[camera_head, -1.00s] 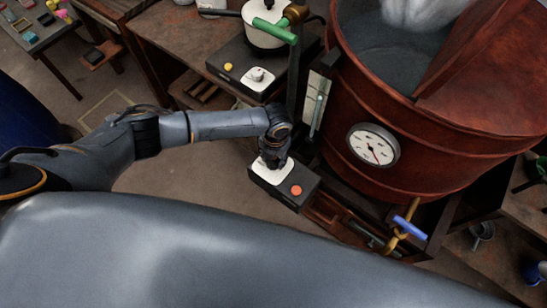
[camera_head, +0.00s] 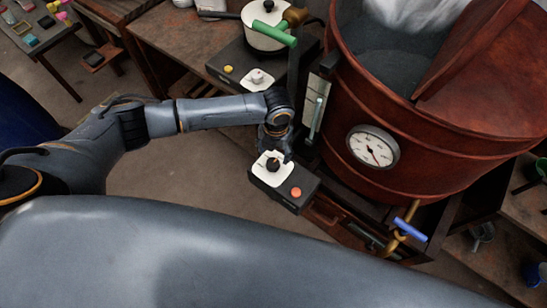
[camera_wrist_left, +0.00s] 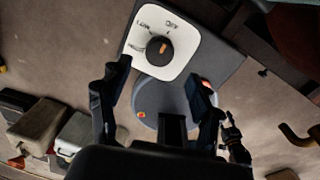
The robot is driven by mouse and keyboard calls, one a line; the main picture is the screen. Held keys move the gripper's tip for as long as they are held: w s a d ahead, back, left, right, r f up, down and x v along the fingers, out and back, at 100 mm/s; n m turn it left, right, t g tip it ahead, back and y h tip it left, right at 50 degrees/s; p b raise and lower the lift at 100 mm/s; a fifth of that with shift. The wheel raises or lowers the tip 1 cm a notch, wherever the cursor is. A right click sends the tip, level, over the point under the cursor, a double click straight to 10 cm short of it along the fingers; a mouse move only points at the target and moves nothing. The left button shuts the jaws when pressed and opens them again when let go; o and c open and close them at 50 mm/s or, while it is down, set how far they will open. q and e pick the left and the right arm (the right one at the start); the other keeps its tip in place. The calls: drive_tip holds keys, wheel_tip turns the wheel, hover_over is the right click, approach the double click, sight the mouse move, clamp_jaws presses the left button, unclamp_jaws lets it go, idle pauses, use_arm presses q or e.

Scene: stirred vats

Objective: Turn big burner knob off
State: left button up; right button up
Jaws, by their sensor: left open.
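The big burner knob (camera_head: 272,165) is a round black knob on a white dial plate (camera_head: 263,172) on top of a dark control box (camera_head: 292,205). In the left wrist view, the knob (camera_wrist_left: 158,50) has an orange pointer mark, which looks turned up toward the OFF label; the exact alignment is hard to tell. LOW and another label are on the plate's left. My left gripper (camera_head: 276,147) is open and empty just behind the knob in the head view. In the wrist view, its fingers (camera_wrist_left: 158,72) are spread apart, short of the knob. My right gripper is not in view.
An orange-red button (camera_head: 296,192) is on the same box, close to the knob. A large copper vat (camera_head: 440,150) with a gauge (camera_head: 373,148) stands right of it. A smaller burner (camera_head: 257,79) with a white pot (camera_head: 265,33) is behind. A blue-handled tap (camera_head: 410,229) sticks out below the vat.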

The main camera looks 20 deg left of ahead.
sight(275, 164)
use_arm(q)
drive_tip(key=shift+d+r, duration=0.1)
drive_tip(key=shift+r, duration=2.7)
